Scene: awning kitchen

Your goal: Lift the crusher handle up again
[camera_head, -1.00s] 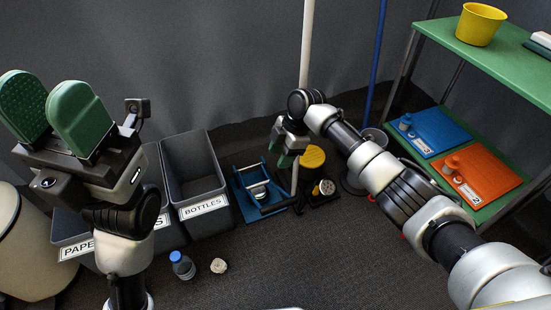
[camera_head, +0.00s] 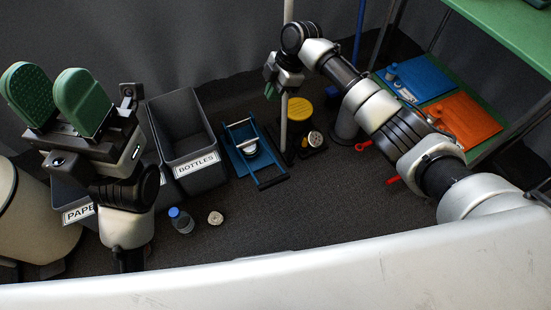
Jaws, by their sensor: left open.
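The crusher (camera_head: 239,158) is a blue frame on the floor, right of the bottles bin. A pale round piece (camera_head: 250,150) sits inside it. A dark crossbar that looks like its handle (camera_head: 272,184) lies low at the near end, with side arms running back along the frame. My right gripper (camera_head: 271,88) is above and behind the crusher, apart from the handle, near the white pole. Its fingers are seen edge-on, so their opening is unclear. My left gripper (camera_head: 54,98) is raised at the far left, open and empty, with green pads.
The bottles bin (camera_head: 186,130) stands left of the crusher. A yellow-topped item (camera_head: 299,107) and the white pole (camera_head: 288,55) are close on its right. A blue-capped bottle (camera_head: 181,220) and crumpled piece (camera_head: 215,218) lie in front. A green shelf (camera_head: 505,30) is right.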

